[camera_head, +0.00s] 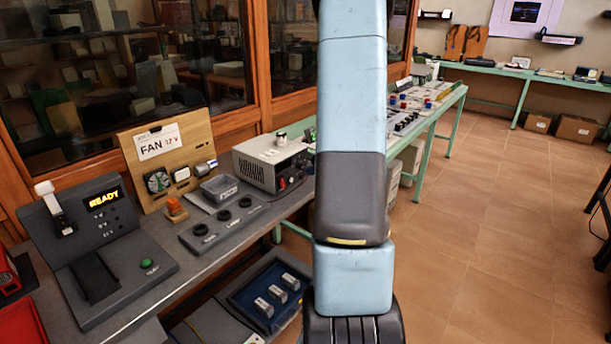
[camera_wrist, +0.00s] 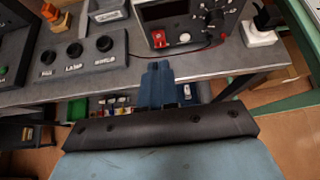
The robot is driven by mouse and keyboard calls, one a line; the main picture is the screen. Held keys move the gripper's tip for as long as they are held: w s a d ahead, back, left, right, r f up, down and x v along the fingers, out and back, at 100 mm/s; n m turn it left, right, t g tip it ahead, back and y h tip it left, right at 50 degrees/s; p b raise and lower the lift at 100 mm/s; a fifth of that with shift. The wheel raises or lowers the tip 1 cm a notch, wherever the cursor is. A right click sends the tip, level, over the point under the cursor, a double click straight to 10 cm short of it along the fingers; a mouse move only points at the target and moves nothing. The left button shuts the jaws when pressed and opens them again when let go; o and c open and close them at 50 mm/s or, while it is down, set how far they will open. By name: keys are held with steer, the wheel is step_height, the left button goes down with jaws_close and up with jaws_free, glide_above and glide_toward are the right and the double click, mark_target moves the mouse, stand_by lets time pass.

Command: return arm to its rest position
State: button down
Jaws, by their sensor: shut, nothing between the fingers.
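My gripper (camera_wrist: 157,67) shows in the wrist view as two narrow dark-blue fingers side by side, shut and empty. The fingertips appear in front of the edge of a grey workbench (camera_wrist: 215,66). How far they are from the edge is hard to tell. In the head view my light-blue and dark-grey arm (camera_head: 350,110) runs from top to bottom through the middle of the picture. It hides part of the bench behind it, and my fingers cannot be made out there.
On the bench stand a READY console (camera_head: 97,250), a wooden FAN board (camera_head: 165,160), a knob panel (camera_head: 222,226) and a power supply (camera_head: 270,165). A blue tray (camera_head: 240,300) with small metal parts sits lower, beside the arm. The tiled floor (camera_head: 480,240) at right is clear.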

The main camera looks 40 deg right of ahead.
steer(key=shift+s+r, duration=0.4)
steer(key=shift+d, duration=0.1)
steer(key=s+a+r+n+g+y, duration=0.1)
steer(key=s+a+r+n+g, duration=0.1)
steer(key=a+r+n, duration=0.45)
steer(key=s+a+r+n+g+y, duration=0.15)
steer(key=a+n, duration=0.25)
steer(key=a, duration=0.5)
steer(key=s+a+r+n+g+y, duration=0.1)
steer(key=s+a+r+n+g, duration=0.15)
steer(key=a+r+n, duration=0.4)
steer(key=s+a+r+n+h, duration=0.3)
steer(key=s+a+n, duration=0.1)
steer(key=s+n, duration=0.4)
steer(key=s+a+r+n+h, duration=0.3)
steer(key=s+n, duration=0.4)
steer(key=s, duration=0.2)
steer(key=shift+s+a+r+n+t+h, duration=0.2)
steer(key=shift+a+r+n+t+h, duration=0.1)
steer(key=shift+a+n+h, duration=0.1)
